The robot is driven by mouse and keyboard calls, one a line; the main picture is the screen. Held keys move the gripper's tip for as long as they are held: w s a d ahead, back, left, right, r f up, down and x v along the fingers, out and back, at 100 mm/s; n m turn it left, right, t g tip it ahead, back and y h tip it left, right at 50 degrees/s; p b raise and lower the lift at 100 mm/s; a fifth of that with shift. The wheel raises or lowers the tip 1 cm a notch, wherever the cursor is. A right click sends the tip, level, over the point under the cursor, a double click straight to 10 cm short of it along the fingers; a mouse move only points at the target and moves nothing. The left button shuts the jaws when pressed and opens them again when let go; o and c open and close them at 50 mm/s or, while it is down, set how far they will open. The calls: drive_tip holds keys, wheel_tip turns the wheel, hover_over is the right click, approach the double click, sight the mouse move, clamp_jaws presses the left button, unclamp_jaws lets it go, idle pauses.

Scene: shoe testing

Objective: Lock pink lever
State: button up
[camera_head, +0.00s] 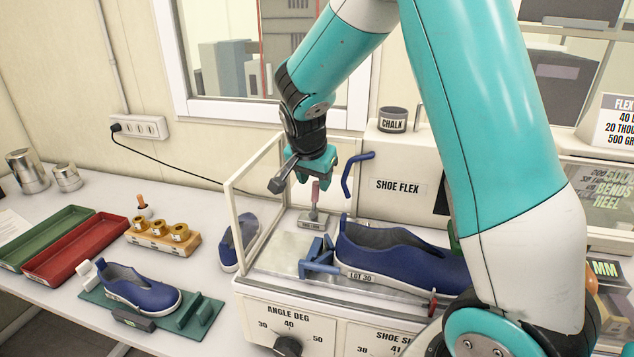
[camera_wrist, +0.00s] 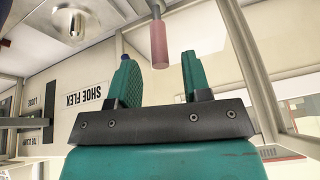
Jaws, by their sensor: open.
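The pink lever (camera_head: 315,192) stands roughly upright on a small labelled metal block (camera_head: 315,222) inside the shoe flex machine. My gripper (camera_head: 319,177) is directly above it, pointing down, with its jaws open. In the wrist view the pink lever (camera_wrist: 158,42) shows between and beyond the two green fingertips (camera_wrist: 157,60), which are apart. Whether a finger touches the lever, I cannot tell.
A blue shoe (camera_head: 395,258) lies on the machine's plate beside a blue clamp (camera_head: 320,259). A blue curved handle (camera_head: 348,180) is close right of my gripper. The machine's clear-panelled frame (camera_head: 232,205) stands to the left. A second blue shoe (camera_head: 140,290) sits on a green stand.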

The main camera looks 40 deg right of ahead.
sight(316, 190)
drive_tip(key=p+x, duration=0.1)
drive_tip(key=x, duration=0.4)
drive_tip(key=shift+r, duration=0.1)
clamp_jaws()
